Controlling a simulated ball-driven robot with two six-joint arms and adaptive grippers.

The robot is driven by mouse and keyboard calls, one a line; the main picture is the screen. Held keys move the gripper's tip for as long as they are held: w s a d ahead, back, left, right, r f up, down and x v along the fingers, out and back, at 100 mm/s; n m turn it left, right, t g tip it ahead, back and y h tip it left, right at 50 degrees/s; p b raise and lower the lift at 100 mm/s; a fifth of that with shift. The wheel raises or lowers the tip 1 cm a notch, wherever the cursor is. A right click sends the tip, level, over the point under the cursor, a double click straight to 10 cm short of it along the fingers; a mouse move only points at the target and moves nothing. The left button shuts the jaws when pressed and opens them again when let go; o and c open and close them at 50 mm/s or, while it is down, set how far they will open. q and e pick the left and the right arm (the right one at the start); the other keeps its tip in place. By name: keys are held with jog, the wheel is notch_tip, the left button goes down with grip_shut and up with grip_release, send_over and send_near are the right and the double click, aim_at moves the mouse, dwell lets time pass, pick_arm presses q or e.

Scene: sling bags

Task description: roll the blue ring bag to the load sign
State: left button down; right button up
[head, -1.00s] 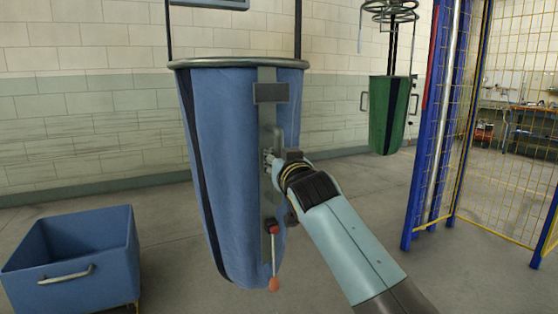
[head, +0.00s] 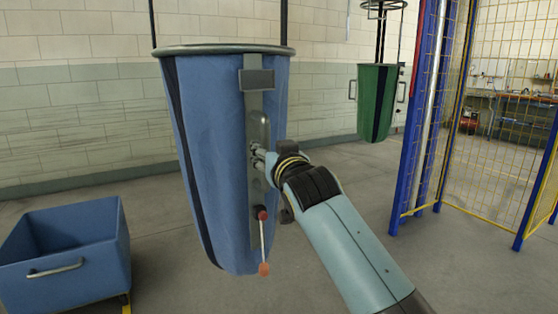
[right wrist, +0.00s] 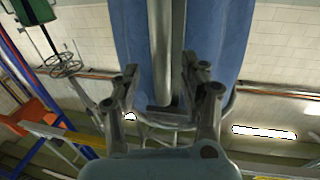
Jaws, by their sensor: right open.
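The blue ring bag (head: 212,150) hangs upright under a grey metal ring (head: 222,50), with a dark strap down its left side. A grey vertical plate with a handle bar (head: 265,128) runs down its front, and a red-tipped lever (head: 263,240) hangs at the plate's lower end. My right gripper (head: 258,156) is at the handle. In the right wrist view its fingers (right wrist: 160,70) are open, one on each side of the grey bar (right wrist: 161,35); I cannot tell whether they touch it. My left gripper is not in view. No load sign is recognisable.
A blue bin (head: 70,270) stands on the floor at the lower left. A green bag (head: 377,100) hangs farther back. A blue post and yellow mesh fence (head: 490,130) stand at the right. The floor between bag and fence is clear apart from my arm.

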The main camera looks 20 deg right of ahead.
jog(key=s+a, duration=0.1)
jog(key=s, duration=0.7)
jog(key=shift+s, duration=0.2)
dwell(0.7)
jog(key=s+d+f+n+g, duration=0.1)
jog(key=s+f+g, duration=0.3)
jog(key=f, duration=0.9)
jog(key=s+f+g+y, duration=0.15)
jog(key=s+f, duration=0.45)
jog(key=f, duration=0.7)
jog(key=s+d+f+n+g, duration=0.1)
jog(key=s+f+g, duration=0.3)
jog(key=f, duration=0.9)
jog(key=s+d+f+g, duration=0.1)
jog(key=s+f+g, duration=0.1)
jog(key=s+f, duration=0.5)
jog(key=s+d+f+g, duration=0.2)
jog(key=s+f, duration=0.5)
jog(key=s, duration=1.2)
jog(key=s+d+f+g, duration=0.2)
jog(key=s+f, duration=0.5)
jog(key=s, duration=0.7)
jog(key=shift+d+f+g, duration=0.25)
jog(key=shift+f+g, duration=0.15)
jog(key=shift+g, duration=0.35)
